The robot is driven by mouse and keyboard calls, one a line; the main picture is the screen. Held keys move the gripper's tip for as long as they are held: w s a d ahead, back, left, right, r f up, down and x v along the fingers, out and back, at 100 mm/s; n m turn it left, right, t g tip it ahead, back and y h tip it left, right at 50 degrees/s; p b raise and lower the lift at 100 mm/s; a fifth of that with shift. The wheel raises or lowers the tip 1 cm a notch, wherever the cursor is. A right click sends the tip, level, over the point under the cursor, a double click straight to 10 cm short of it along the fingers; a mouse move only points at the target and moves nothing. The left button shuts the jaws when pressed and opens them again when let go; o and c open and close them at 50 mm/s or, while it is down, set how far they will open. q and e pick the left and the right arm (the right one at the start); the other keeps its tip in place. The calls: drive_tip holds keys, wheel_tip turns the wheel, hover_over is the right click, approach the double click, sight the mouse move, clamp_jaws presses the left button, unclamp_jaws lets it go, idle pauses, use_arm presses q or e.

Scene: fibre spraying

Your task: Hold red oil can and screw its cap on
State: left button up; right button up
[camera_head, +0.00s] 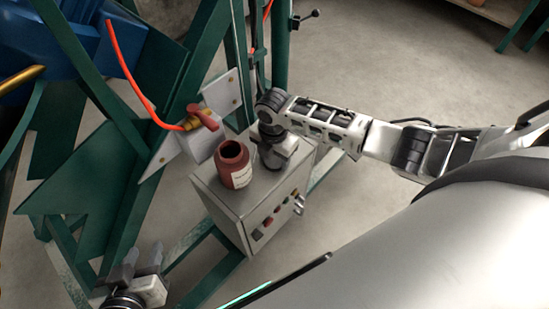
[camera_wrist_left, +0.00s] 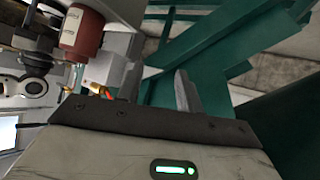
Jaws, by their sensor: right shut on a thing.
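The red oil can (camera_head: 236,168) stands upright on top of the grey control box, its round mouth open and uncapped. It also shows in the left wrist view (camera_wrist_left: 84,31) at the upper left. My right gripper (camera_head: 275,158) is beside the can, to its right, pointing down over the box. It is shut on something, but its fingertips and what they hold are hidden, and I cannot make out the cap. My left gripper (camera_head: 140,262) is at the lower left, apart from the can. Its two fingers (camera_wrist_left: 158,88) are spread with nothing between them.
The grey control box (camera_head: 228,212) has buttons on its front. A red-handled valve (camera_head: 203,117) with an orange hose (camera_head: 124,66) is close behind the can. Green frame beams (camera_head: 121,195) stand to the left. Bare floor (camera_head: 400,70) is open at the right.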

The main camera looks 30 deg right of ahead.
sight(274, 160)
drive_tip(key=shift+r, duration=0.45)
wheel_tip(274, 160, up, 3)
drive_tip(key=shift+f+p, duration=0.1)
drive_tip(key=shift+p, duration=0.25)
drive_tip(key=s+r+p, duration=0.2)
drive_tip(key=s+r, duration=0.7)
drive_tip(key=s, duration=0.5)
drive_tip(key=shift+a+r, duration=0.15)
drive_tip(key=shift+a, duration=0.25)
